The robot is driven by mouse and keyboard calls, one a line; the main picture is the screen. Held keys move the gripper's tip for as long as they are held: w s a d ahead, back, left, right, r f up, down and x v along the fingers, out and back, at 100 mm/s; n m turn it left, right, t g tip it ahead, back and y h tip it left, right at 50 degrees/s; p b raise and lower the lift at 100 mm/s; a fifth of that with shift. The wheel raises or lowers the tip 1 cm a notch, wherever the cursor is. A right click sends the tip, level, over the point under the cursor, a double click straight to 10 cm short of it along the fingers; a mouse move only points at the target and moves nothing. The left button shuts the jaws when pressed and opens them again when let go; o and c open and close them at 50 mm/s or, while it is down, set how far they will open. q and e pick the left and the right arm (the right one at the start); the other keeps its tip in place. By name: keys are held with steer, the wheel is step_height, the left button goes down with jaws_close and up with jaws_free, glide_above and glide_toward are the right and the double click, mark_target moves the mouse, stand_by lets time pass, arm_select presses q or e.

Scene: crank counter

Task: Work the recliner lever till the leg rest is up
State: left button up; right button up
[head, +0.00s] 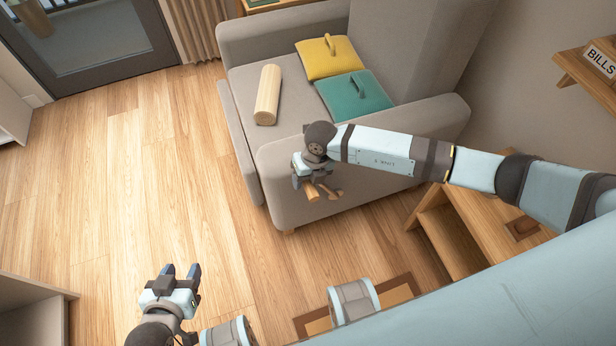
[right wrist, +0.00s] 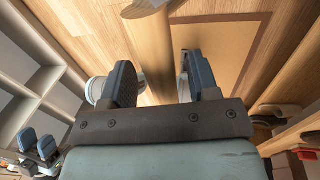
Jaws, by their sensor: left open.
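The grey recliner (head: 290,165) stands at the upper middle of the head view, its front toward the left. The leg rest panel (head: 240,150) hangs steeply along that front. The lever (head: 331,192) is on the near side of the armrest, with a wooden handle (head: 313,193). My right gripper (head: 309,183) is at the handle. Contact on both sides is hard to see. My left gripper (head: 181,270) is open and empty, low over the floor, away from the chair.
A cream bolster (head: 267,95), a yellow cushion (head: 330,57) and a teal cushion (head: 355,97) lie on the seat. A wooden side unit (head: 450,235) stands close beside the recliner, under my right arm. The floor (head: 140,190) left of the chair is clear.

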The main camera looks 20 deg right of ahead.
jaws_close()
arm_select(q)
steer(key=shift+w+d+f+t+h+b, duration=0.1)
steer(key=shift+w+d+t+h+b, duration=0.25)
steer(key=shift+b, duration=1.75)
steer(key=shift+w+d+t+h+b, duration=0.1)
steer(key=shift+d+t+h+b, duration=0.25)
steer(key=shift+b, duration=1.7)
arm_select(e)
steer(key=d+y, duration=0.8)
steer(key=d, duration=1.8)
steer(key=shift+w, duration=0.4)
arm_select(q)
steer(key=shift+d, duration=0.1)
arm_select(e)
steer(key=shift+o, duration=0.7)
jaws_free()
steer(key=shift+f, duration=0.1)
arm_select(q)
steer(key=shift+f, duration=0.1)
